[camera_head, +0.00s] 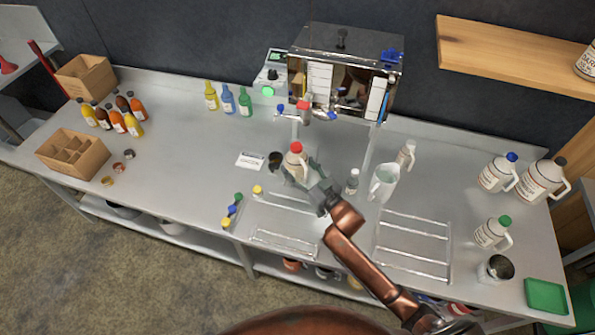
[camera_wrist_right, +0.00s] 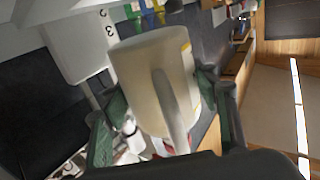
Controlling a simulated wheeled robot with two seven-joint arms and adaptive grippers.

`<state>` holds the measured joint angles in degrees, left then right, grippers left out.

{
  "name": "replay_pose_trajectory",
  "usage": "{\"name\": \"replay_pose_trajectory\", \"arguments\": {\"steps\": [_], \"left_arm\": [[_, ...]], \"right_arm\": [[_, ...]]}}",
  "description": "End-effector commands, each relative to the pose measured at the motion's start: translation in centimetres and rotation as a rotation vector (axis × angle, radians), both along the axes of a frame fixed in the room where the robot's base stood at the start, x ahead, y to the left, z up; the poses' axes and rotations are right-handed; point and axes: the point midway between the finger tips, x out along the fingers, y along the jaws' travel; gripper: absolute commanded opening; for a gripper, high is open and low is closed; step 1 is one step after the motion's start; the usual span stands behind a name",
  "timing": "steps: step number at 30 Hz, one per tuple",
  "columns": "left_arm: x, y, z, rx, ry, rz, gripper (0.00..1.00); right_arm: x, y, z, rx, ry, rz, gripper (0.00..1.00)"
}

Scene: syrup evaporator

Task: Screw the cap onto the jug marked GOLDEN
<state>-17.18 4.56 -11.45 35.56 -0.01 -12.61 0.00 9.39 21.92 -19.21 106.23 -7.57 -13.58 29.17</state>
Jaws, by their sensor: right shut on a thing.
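My right gripper (camera_head: 302,173) is shut on a cream jug (camera_head: 295,167) with a red top, near the middle of the steel counter. In the right wrist view the green fingers of my right gripper (camera_wrist_right: 165,125) lie on either side of the jug (camera_wrist_right: 140,70), and its handle faces the camera. Part of something red shows low behind the handle. I cannot read the jug's label, so I cannot tell whether it is marked GOLDEN. Small loose caps, green (camera_head: 238,197), blue (camera_head: 232,210) and yellow (camera_head: 258,190), lie left of the front tray. My left gripper is not in view.
A steel evaporator (camera_head: 343,70) with taps stands behind the held jug. A dark cup (camera_head: 275,160) and a white card (camera_head: 250,161) are to its left, and a white pitcher (camera_head: 384,182) to its right. Capped jugs (camera_head: 497,172) stand further right.

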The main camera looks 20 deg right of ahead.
Motion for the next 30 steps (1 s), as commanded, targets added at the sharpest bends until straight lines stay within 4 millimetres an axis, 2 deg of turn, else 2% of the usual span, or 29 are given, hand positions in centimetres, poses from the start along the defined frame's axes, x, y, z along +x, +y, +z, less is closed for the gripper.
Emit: {"name": "replay_pose_trajectory", "arguments": {"steps": [4,10,20,29,30], "left_arm": [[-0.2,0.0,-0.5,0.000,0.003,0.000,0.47],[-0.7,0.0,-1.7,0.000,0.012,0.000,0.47],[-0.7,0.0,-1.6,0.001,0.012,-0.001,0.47],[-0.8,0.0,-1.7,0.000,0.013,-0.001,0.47],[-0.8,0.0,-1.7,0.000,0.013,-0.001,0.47]], "right_arm": [[0.7,-0.2,-0.8,0.000,-0.002,0.000,0.00],[0.8,-0.2,-3.8,0.001,-0.001,0.001,0.00],[0.8,-0.2,-3.7,0.001,-0.005,0.002,0.00],[0.8,-0.2,-4.6,0.000,-0.004,0.001,0.00],[0.7,-0.2,-4.8,0.000,0.001,0.000,0.58]]}}
